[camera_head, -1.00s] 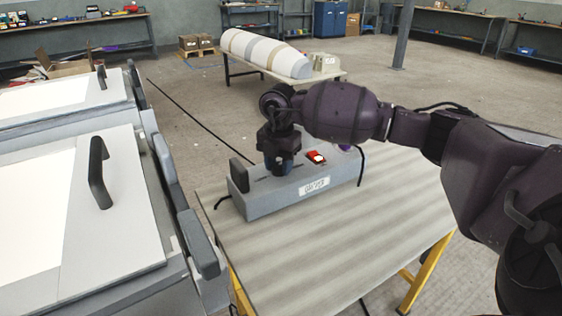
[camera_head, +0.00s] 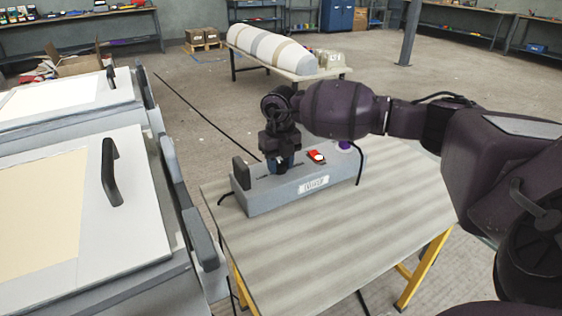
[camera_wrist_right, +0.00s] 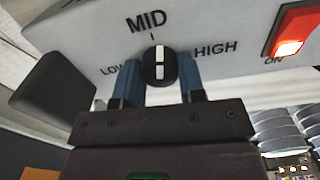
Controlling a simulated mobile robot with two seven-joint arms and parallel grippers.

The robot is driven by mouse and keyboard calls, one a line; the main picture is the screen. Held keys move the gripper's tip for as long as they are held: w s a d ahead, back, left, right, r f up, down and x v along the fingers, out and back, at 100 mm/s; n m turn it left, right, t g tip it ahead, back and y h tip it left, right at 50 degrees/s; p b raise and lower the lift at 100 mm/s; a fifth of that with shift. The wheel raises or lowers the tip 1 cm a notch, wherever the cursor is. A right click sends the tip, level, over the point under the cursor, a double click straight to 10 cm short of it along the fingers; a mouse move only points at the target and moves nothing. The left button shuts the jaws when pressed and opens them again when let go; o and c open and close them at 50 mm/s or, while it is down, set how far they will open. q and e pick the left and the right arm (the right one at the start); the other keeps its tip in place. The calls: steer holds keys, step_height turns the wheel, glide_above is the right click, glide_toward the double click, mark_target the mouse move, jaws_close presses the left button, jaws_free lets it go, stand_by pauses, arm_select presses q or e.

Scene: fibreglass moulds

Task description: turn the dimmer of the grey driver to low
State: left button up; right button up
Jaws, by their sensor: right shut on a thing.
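The grey driver (camera_head: 300,190) is a long grey box with a white label, lying on the table. My right gripper (camera_head: 280,163) points down over its top, left of the red switch. In the right wrist view the dimmer knob (camera_wrist_right: 159,66) is black with a white line, which points at MID. LOW is printed to its left and HIGH to its right. My right gripper's blue fingers (camera_wrist_right: 160,78) are shut on the knob, one on each side. In the head view my gripper hides the knob. My left gripper is out of view.
The red switch (camera_wrist_right: 292,38), marked ON, glows. A black handle-like block (camera_head: 241,173) stands at the driver's left end. A purple knob (camera_head: 345,145) is at its far right. The table top (camera_head: 330,240) is bare in front. Grey boxes with black handles (camera_head: 110,172) stand at left.

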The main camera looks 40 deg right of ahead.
steer(key=n, duration=0.5)
steer(key=shift+n, duration=0.3)
steer(key=n, duration=1)
steer(key=shift+f+n, duration=0.1)
steer(key=shift+n, duration=0.3)
steer(key=n, duration=0.2)
steer(key=shift+n, duration=0.4)
arm_select(q)
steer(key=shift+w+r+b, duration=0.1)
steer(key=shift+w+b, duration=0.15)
steer(key=shift+b, duration=0.05)
arm_select(e)
steer(key=shift+n, duration=0.7)
steer(key=o, duration=0.9)
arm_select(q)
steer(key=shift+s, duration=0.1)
